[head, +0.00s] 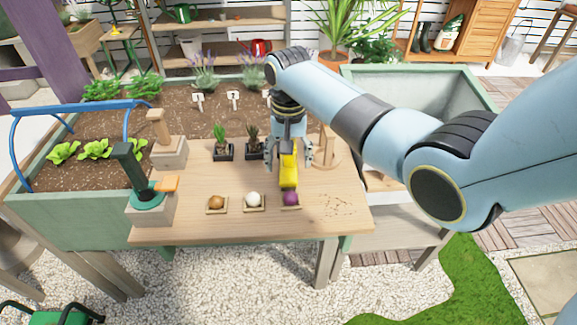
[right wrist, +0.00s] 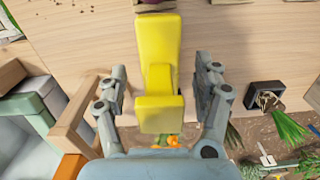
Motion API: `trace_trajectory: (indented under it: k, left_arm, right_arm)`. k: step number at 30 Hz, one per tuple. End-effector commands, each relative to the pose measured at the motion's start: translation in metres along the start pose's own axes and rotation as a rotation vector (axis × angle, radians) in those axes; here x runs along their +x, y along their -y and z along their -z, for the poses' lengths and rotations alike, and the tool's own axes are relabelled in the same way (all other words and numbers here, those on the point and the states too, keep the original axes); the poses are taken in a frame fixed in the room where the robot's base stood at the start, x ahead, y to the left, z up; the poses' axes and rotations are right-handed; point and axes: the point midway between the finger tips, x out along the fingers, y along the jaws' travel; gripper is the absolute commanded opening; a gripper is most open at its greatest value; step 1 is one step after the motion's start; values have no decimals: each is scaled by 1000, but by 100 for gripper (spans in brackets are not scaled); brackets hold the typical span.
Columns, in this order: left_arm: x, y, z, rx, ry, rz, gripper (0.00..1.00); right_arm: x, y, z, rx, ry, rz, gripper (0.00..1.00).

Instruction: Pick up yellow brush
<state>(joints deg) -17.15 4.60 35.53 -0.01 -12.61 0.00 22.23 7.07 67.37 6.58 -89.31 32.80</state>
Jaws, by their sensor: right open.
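The yellow brush (head: 289,170) is at the right part of the wooden table, just behind a tray with a purple ball. In the right wrist view the brush (right wrist: 157,50) shows as a long yellow body with a narrower middle. My right gripper (head: 290,164) is over it from above. In the right wrist view the gripper (right wrist: 160,78) is open, with one finger on each side of the brush and a gap on both sides. The underside of the brush is hidden. My left gripper is not in view.
Small trays with a brown ball (head: 216,203), a white ball (head: 253,200) and a purple ball (head: 291,198) lie in front. Potted plants (head: 222,148) stand left of the gripper. A wooden stand (head: 327,148) is close on its right.

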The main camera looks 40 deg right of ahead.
Motion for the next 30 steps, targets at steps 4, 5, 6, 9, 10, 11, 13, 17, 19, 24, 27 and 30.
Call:
trace_trajectory:
  k: [4, 5, 6, 9, 10, 11, 13, 17, 19, 24, 27, 30]
  left_arm:
    - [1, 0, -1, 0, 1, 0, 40]
    - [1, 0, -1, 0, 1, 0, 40]
    - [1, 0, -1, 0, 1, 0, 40]
    - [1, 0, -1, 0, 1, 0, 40]
    - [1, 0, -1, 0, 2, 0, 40]
    - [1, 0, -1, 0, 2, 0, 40]
    - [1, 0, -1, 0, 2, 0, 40]
    - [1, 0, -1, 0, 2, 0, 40]
    - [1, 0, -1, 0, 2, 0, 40]
    - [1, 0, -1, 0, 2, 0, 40]
    - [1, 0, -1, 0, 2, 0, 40]
    - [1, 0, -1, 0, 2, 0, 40]
  right_arm:
    - [7, 0, 0, -1, 0, 0, 67]
    - [7, 0, 0, -1, 0, 0, 67]
    - [7, 0, 0, -1, -1, 0, 67]
    - [7, 0, 0, -1, 0, 0, 66]
    - [7, 0, 0, -1, 0, 0, 62]
    - [7, 0, 0, -1, 0, 0, 58]
    - [7, 0, 0, -1, 0, 0, 49]
    - [7, 0, 0, -1, 0, 0, 32]
    - [7, 0, 0, -1, 0, 0, 23]
    - [6, 0, 0, -1, -1, 0, 5]
    - [6, 0, 0, -1, -1, 0, 5]
    - [5, 0, 0, -1, -1, 0, 5]
